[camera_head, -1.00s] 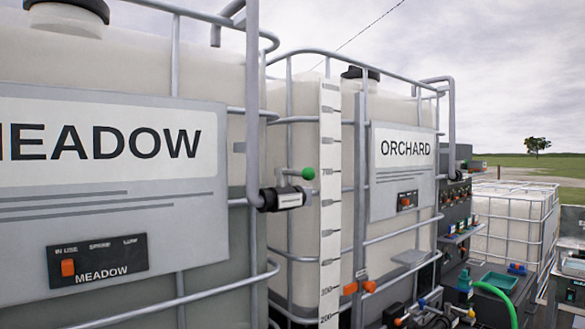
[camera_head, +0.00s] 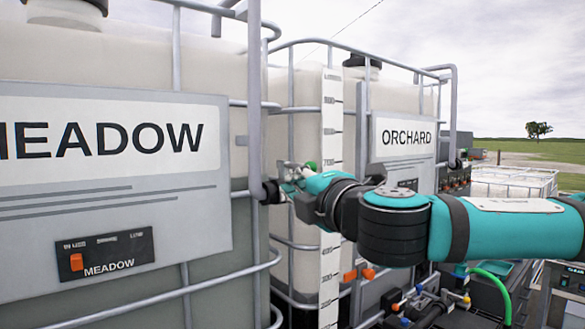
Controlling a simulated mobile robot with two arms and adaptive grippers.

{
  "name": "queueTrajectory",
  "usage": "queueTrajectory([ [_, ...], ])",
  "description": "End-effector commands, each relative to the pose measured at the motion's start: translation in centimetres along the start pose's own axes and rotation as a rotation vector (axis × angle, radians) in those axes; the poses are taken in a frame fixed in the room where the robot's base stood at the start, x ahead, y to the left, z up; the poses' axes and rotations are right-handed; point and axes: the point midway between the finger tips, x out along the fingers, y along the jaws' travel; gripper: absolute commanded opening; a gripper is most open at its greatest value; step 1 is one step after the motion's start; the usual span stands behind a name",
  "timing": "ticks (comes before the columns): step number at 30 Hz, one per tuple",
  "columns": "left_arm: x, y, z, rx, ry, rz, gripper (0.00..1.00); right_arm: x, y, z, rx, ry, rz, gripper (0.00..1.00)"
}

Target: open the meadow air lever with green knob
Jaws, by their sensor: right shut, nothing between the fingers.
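The green knob (camera_head: 311,165) of the meadow air lever shows just above my right gripper. The lever's black valve end (camera_head: 271,192) sits on the grey upright pipe beside the MEADOW tank (camera_head: 205,60). My right gripper (camera_head: 287,176) is at the valve, with its arm coming in from the right. Its fingers are shut with nothing between them, close to the lever; I cannot tell whether they touch it. The gripper hides most of the valve body and the lever's stem. My left gripper is not in view.
The MEADOW panel (camera_head: 110,225) has an orange switch. The ORCHARD tank (camera_head: 405,105) stands behind to the right, with a white scale strip (camera_head: 331,110) beside it. Cage bars (camera_head: 180,300) run near the valve. Orange handles, hoses and dark equipment lie at lower right.

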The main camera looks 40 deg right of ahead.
Motion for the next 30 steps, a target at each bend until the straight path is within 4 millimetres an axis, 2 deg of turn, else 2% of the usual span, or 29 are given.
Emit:
queueTrajectory([
  [15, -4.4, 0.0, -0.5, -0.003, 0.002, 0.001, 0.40, 9.5, 0.2, 0.3, 0.002, -0.002, -0.005, 0.00],
  [18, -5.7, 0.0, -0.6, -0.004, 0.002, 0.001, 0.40, 9.6, 0.4, 2.3, 0.009, -0.003, -0.003, 0.00],
  [21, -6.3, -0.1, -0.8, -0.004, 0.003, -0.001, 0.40, 9.9, 0.3, 3.2, 0.005, -0.002, -0.002, 0.00],
  [30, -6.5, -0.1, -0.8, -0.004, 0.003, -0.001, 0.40, 10.1, -0.1, 4.0, 0.002, -0.001, -0.001, 0.00],
])
